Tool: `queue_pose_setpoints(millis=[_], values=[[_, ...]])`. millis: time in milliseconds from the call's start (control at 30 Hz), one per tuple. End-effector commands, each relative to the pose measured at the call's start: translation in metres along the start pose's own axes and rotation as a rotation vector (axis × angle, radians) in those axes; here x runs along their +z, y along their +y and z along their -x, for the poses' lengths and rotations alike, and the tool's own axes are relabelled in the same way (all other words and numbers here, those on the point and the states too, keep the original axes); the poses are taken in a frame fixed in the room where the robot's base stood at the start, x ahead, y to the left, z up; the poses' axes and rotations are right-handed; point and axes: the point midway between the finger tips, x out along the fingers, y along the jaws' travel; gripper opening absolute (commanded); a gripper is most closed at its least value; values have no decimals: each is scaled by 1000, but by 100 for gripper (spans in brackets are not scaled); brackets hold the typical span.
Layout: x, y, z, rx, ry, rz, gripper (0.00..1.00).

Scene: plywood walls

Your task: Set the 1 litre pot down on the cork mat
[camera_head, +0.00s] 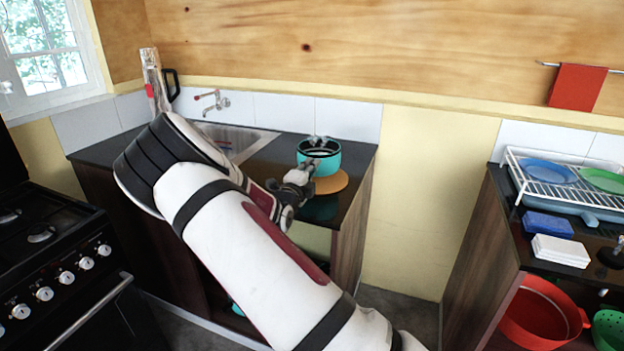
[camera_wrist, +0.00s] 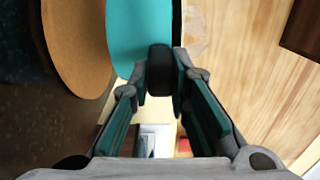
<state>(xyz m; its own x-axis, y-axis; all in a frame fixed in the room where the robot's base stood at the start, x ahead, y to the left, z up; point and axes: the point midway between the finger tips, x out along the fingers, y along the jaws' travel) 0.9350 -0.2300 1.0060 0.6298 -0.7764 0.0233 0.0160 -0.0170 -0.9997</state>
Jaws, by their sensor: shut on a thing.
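The 1 litre pot (camera_head: 320,158) is teal with a dark inside and looks upright in the head view. The wrist view shows its teal side (camera_wrist: 138,38) and its dark handle (camera_wrist: 160,68). My gripper (camera_head: 307,170) is shut on that handle, with one finger on each side. The round, orange-brown cork mat (camera_head: 331,184) lies on the dark counter, just below the pot in the head view. In the wrist view the mat (camera_wrist: 78,45) is left of the pot, partly covered by it. I cannot tell whether pot and mat touch.
A sink with a tap (camera_head: 215,103) is left of the mat on the dark counter (camera_head: 352,152). A black stove (camera_head: 55,240) stands at the left. At the right, another counter holds a dish rack (camera_head: 565,190) with plates, a blue box (camera_head: 548,225) and white tiles (camera_head: 560,250).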

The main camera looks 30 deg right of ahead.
Motion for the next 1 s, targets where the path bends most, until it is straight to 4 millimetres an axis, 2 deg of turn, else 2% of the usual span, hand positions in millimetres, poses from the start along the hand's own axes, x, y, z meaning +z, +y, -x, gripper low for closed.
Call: queue_pose_setpoints(millis=[67, 400, 867, 900, 967, 1000], values=[[0, -3, -8, -9, 0, -2, 0], [0, 30, -8, -8, 0, -2, 0], [0, 36, -8, -8, 1, -3, 0], [0, 39, -7, -1, 1, -1, 22], [0, 38, -6, -2, 1, -1, 35], [0, 38, -6, -2, 1, -1, 37]])
